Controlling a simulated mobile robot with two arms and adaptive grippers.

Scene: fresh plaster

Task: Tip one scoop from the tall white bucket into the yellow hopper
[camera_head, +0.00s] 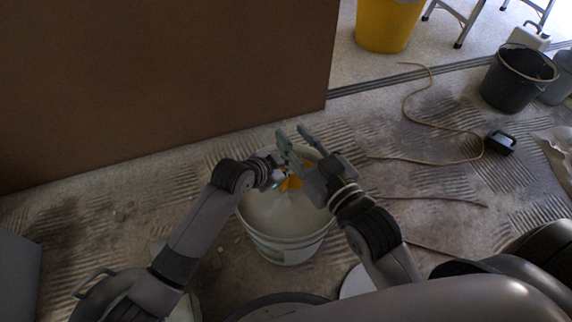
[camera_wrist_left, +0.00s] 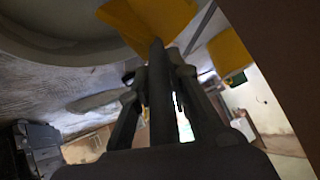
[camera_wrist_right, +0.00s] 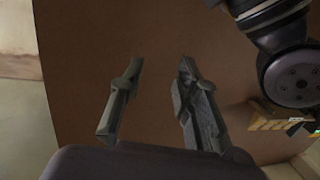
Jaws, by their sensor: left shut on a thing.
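The tall white bucket (camera_head: 286,248) stands on the floor in front of me, its pale contents partly hidden by my arms. A yellow scoop (camera_head: 292,183) shows at the bucket's mouth, and it is large at the top of the left wrist view (camera_wrist_left: 150,22). My left gripper (camera_head: 280,178) is shut on the scoop; its fingers (camera_wrist_left: 160,75) are close together. I cannot tell whether the scoop holds anything. My right gripper (camera_head: 294,136) is open and empty above the bucket; its spread fingers (camera_wrist_right: 160,75) show nothing between them. A yellow container (camera_head: 386,24), perhaps the hopper, stands at the back right.
A large brown board (camera_head: 165,80) stands upright behind the bucket. A black bucket (camera_head: 517,78), an orange cable (camera_head: 430,125) and a small black object (camera_head: 500,143) lie to the right. Ladder legs (camera_head: 462,22) stand at the back. Ridged floor right of the bucket is mostly open.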

